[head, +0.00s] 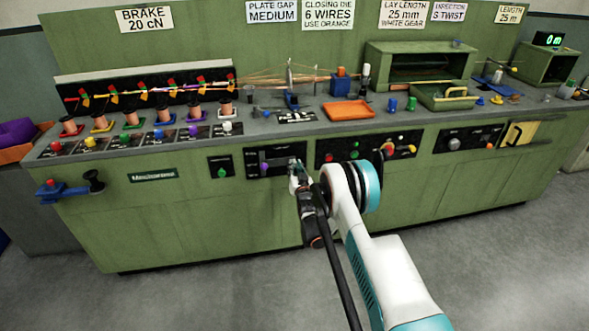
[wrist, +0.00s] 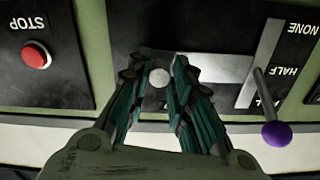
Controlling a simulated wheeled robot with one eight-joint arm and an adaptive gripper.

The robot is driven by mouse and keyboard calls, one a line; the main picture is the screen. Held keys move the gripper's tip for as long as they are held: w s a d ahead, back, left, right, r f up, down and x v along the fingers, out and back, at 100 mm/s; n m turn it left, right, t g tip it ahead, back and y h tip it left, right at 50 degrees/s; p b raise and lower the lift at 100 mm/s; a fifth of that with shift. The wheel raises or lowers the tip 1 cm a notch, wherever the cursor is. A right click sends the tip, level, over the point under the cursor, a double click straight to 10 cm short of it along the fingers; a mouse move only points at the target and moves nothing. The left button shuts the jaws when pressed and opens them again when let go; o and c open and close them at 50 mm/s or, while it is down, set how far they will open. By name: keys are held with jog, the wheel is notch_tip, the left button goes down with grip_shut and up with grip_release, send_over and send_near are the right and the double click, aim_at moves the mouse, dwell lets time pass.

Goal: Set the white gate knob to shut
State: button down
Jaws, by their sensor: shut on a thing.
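The white gate knob (wrist: 159,78) shows in the wrist view as a pale round end between my fingertips. My gripper (wrist: 159,82) is shut on it, with a teal-lined finger on each side. A pale strip (wrist: 215,67) on the dark panel runs right from the knob; any gate wording is hidden or unreadable. In the head view my gripper (head: 298,178) is at the right end of the dark panel (head: 280,157) on the green bench front, and it largely hides the knob.
A purple lever knob (wrist: 277,136) stands beside a scale marked NONE and HALF, close right of my fingers in the wrist view. A red STOP button (wrist: 36,58) is at left there. The green bench (head: 205,215) has clear floor in front.

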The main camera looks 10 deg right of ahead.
jog(key=c, duration=1.4)
grip_release()
jog(key=shift+a, duration=0.3)
jog(key=shift+s+d, duration=0.1)
jog(key=s, duration=0.7)
jog(key=shift+s, duration=0.2)
